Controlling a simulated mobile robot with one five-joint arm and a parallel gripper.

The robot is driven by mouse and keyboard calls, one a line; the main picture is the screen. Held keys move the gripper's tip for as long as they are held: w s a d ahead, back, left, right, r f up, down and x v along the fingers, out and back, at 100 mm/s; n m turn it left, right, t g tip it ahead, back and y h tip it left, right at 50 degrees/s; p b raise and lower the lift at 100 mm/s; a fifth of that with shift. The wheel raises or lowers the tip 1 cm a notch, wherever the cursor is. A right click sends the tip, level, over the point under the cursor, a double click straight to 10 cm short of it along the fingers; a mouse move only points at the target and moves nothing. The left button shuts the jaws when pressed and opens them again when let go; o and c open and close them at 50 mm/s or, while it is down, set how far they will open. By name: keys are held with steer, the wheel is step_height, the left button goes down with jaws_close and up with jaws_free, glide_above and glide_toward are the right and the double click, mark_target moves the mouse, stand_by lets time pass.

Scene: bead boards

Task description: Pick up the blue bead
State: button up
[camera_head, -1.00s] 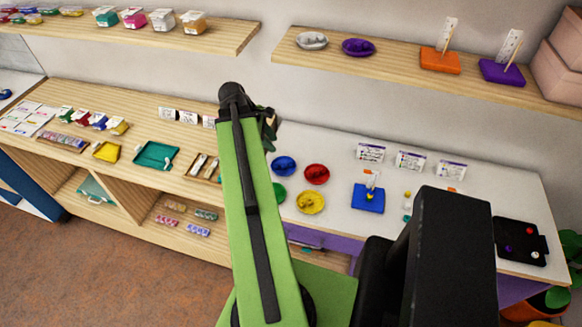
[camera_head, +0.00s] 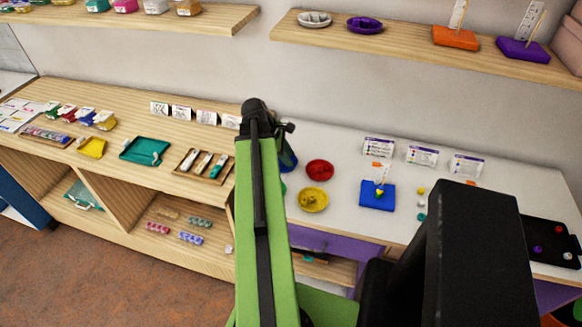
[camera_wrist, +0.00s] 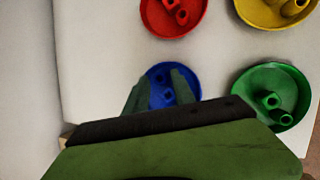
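Blue beads (camera_wrist: 167,96) lie in a round blue dish (camera_wrist: 156,70) in the wrist view. My gripper (camera_wrist: 160,88) is over this dish, its two fingers apart with the beads showing between them. I cannot tell how high the fingertips are above the beads. In the head view the blue dish (camera_head: 289,161) is mostly hidden behind my green arm, and the fingers cannot be made out there.
Beside the blue dish are a red dish (camera_wrist: 148,20), a yellow dish (camera_wrist: 242,15) and a green dish (camera_wrist: 305,88), each with beads. A blue stand (camera_head: 377,196) is to the right on the white table (camera_head: 340,150). A wooden shelf hangs above.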

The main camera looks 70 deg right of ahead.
steer(key=shift+a, duration=0.15)
jaws_close()
